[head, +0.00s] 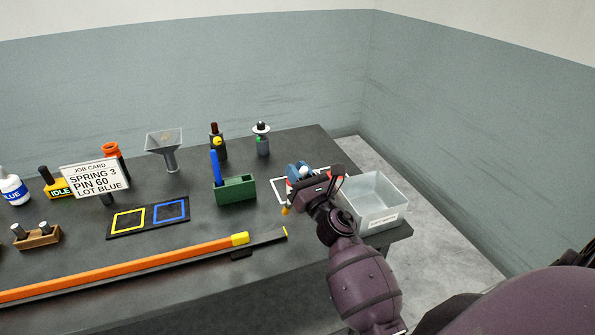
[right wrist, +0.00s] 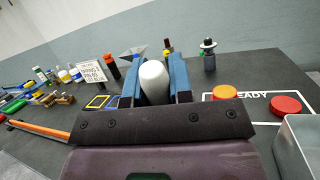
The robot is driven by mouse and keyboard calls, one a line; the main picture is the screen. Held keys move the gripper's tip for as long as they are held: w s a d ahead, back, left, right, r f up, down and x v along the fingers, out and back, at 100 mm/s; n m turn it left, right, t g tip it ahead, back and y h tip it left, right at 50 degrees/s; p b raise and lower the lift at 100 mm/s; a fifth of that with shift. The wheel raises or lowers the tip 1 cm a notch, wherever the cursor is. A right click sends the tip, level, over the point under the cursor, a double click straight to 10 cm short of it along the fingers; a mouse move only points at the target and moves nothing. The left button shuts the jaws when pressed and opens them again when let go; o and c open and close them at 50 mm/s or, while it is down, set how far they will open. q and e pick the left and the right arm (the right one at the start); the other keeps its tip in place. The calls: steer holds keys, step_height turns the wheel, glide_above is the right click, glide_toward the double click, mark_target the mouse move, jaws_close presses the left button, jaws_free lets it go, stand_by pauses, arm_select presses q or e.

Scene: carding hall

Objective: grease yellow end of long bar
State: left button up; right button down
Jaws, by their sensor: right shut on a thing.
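The long orange bar (head: 130,268) lies along the front of the dark table, and its yellow end (head: 240,238) points right. In the right wrist view, part of the orange bar (right wrist: 38,131) shows at the left. My right gripper (head: 300,173) is above the table's right part, to the right of and behind the yellow end, apart from it. In the right wrist view its blue fingers (right wrist: 154,82) are shut on a white round-ended object (right wrist: 154,83). Its lower part is hidden by the gripper. My left gripper is not in view.
A clear bin (head: 376,203) stands at the right corner, beside the white-framed READY area (right wrist: 247,94) with orange (right wrist: 223,92) and red (right wrist: 286,106) discs. A green holder (head: 236,190), job card (head: 95,178) and funnel (head: 164,142) stand behind the bar.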

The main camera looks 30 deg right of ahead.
steer(key=shift+f+b, duration=1.15)
steer(key=shift+f, duration=0.3)
steer(key=shift+f+b, duration=1.1)
steer(key=shift+f, duration=0.35)
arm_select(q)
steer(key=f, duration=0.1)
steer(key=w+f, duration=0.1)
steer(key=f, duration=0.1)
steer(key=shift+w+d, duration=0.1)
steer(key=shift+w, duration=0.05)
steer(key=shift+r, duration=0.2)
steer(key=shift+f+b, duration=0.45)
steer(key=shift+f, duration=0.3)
arm_select(e)
steer(key=shift+f, duration=0.4)
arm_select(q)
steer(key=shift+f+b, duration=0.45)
arm_select(e)
steer(key=shift+f, duration=0.45)
